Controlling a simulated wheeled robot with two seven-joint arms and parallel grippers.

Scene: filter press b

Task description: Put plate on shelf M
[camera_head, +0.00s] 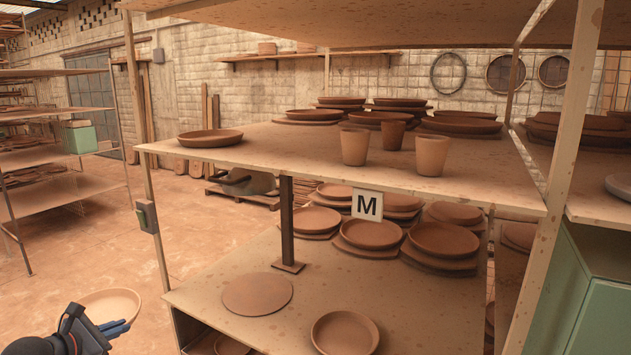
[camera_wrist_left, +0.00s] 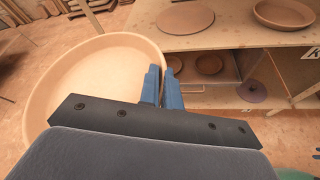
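A light clay plate (camera_head: 112,303) is at the lower left of the head view, held in the air left of the rack. It fills the left of the left wrist view (camera_wrist_left: 85,90). My left gripper (camera_head: 118,327) has its blue fingers (camera_wrist_left: 163,82) closed together at the plate's right rim. A white label M (camera_head: 367,205) hangs on the front edge of a shelf board (camera_head: 260,150). That board bears a brown plate (camera_head: 210,138), three cups and stacked plates at the back.
The lower shelf (camera_head: 190,290) holds a flat disc (camera_head: 257,293), a plate (camera_head: 345,333) and several stacked plates. A dark post (camera_head: 287,220) stands between the boards. A rack upright (camera_head: 150,200) bears a small box. Bare board shows around the cups (camera_head: 355,146).

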